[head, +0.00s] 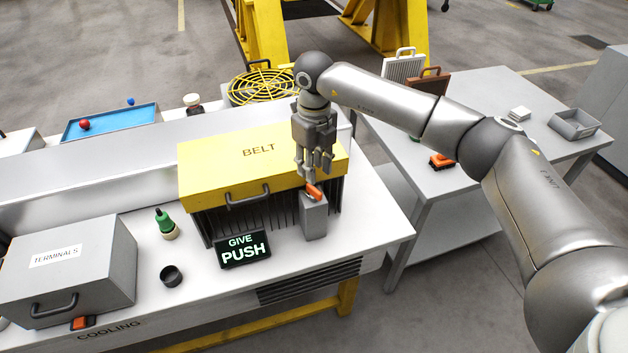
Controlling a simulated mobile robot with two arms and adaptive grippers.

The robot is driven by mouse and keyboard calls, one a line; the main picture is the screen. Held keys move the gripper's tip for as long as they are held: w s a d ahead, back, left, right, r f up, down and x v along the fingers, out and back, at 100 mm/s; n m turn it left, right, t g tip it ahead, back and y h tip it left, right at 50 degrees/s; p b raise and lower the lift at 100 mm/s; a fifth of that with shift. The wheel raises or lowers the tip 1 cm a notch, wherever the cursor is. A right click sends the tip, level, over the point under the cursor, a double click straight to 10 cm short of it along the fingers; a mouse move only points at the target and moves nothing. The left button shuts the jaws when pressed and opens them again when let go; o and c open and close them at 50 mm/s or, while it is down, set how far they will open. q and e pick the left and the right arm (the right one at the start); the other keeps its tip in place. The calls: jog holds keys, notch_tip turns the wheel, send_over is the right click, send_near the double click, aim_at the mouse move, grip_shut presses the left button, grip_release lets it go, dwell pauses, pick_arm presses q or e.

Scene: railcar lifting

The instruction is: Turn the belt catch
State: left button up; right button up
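The belt catch (314,192) is an orange lever on top of a grey post (313,218), at the front right corner of the yellow box marked BELT (225,165). The lever lies tilted across the post top. My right gripper (313,180) points down right above the lever, its fingertips at or just over it. I cannot tell whether the fingers touch or hold the lever. The BELT box's lid is down, with a dark handle (247,196) on its front. My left gripper is not in view.
A sign reading GIVE PUSH (243,249) stands in front of the box. A green bottle (165,224) and a dark cup (171,275) stand left of it. A grey TERMINALS box (110,262) is at the left. A side table (480,100) is at the right.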

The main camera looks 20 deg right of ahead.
aim_at(314, 188)
notch_tip(314, 188, down, 6)
jog(key=shift+f+p, duration=0.2)
jog(key=shift+p, duration=0.65)
grip_shut()
